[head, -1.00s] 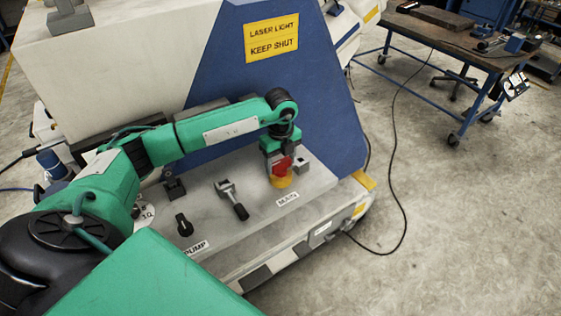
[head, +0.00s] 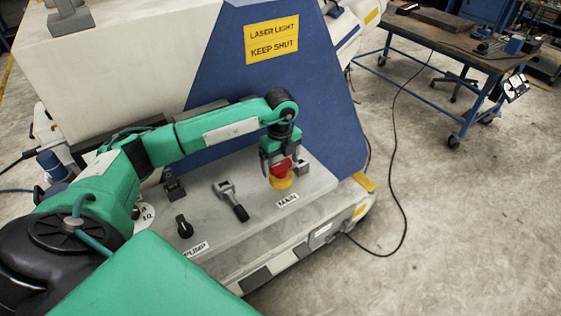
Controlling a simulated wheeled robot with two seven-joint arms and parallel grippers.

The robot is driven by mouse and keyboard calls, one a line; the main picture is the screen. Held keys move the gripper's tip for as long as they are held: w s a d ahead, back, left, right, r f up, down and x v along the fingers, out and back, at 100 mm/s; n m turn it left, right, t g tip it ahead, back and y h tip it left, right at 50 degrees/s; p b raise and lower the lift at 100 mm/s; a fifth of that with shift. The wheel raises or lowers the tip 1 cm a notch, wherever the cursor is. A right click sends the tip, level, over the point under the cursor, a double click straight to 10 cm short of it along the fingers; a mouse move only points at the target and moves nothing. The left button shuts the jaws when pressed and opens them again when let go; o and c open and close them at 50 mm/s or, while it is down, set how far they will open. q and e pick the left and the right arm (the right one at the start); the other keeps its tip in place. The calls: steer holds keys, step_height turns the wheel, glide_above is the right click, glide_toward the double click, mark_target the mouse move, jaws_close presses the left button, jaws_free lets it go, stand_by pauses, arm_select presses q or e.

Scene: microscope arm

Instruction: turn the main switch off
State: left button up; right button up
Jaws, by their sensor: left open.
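The main switch (head: 281,169) is a red knob on a yellow base, above the label MAIN (head: 287,200) on the grey panel. My left gripper (head: 282,172) is open, pointing down over the red knob, with its fingers on either side of it. Whether the fingers touch the knob I cannot tell. My right gripper does not show.
A black knob (head: 184,226) stands by the label PUMP (head: 195,248). A small black block (head: 174,188) stands further left. A cable (head: 394,160) runs over the floor at right.

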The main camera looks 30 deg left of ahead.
mark_target(280, 162)
arm_select(q)
step_height(280, 162, up, 14)
steer(key=b, duration=0.3)
steer(key=shift+f, duration=0.2)
stand_by(0.3)
